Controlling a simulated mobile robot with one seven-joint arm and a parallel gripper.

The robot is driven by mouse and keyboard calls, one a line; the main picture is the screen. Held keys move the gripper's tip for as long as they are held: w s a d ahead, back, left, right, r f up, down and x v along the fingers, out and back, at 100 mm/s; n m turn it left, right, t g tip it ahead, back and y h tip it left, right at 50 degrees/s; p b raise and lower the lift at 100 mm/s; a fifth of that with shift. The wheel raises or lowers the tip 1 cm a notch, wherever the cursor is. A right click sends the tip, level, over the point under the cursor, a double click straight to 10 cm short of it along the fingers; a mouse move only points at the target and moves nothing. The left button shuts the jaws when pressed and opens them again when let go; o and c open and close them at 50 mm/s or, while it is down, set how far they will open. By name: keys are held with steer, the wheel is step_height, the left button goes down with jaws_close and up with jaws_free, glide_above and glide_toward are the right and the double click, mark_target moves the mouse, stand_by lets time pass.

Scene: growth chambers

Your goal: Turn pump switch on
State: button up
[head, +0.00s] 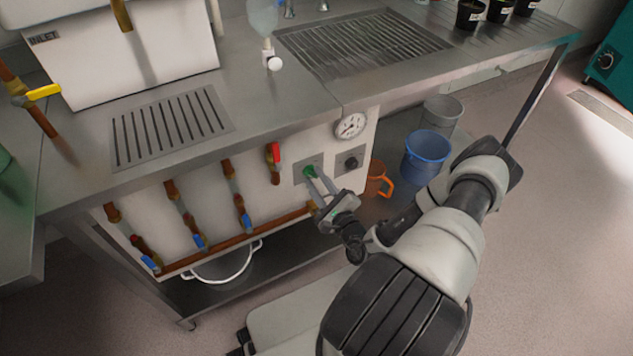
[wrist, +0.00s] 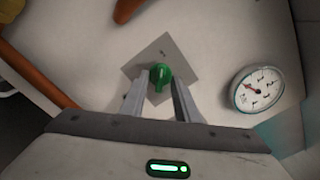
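A green knob switch (head: 309,171) sits on a square grey plate on the white front panel under the counter. In the wrist view the green knob (wrist: 160,75) is near the middle, on its tilted-looking plate (wrist: 178,50). My gripper (head: 319,183) is at this switch, its two fingers apart. In the wrist view the fingertips of my gripper (wrist: 160,84) flank the knob's left and right sides; I cannot tell whether they touch it. A second, dark knob (head: 351,163) is on another plate to the right. No readable label shows which is the pump switch.
A pressure gauge (head: 351,125) is above the dark knob. Copper pipes with a red valve handle (head: 274,153) and blue ones run left of the switch. An orange jug (head: 377,180) and blue bucket (head: 426,154) stand to the right. The counter edge overhangs the panel.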

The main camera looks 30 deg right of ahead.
jaws_close()
steer(key=shift+m, duration=0.4)
steer(key=m+p, duration=0.1)
steer(key=m, duration=0.1)
steer(key=shift+m+p, duration=0.4)
steer(key=m+p, duration=0.1)
steer(key=m, duration=0.2)
steer(key=shift+m, duration=0.4)
steer(key=m, duration=0.5)
steer(key=shift+p, duration=0.3)
steer(key=m, duration=0.5)
steer(key=shift+m, duration=0.4)
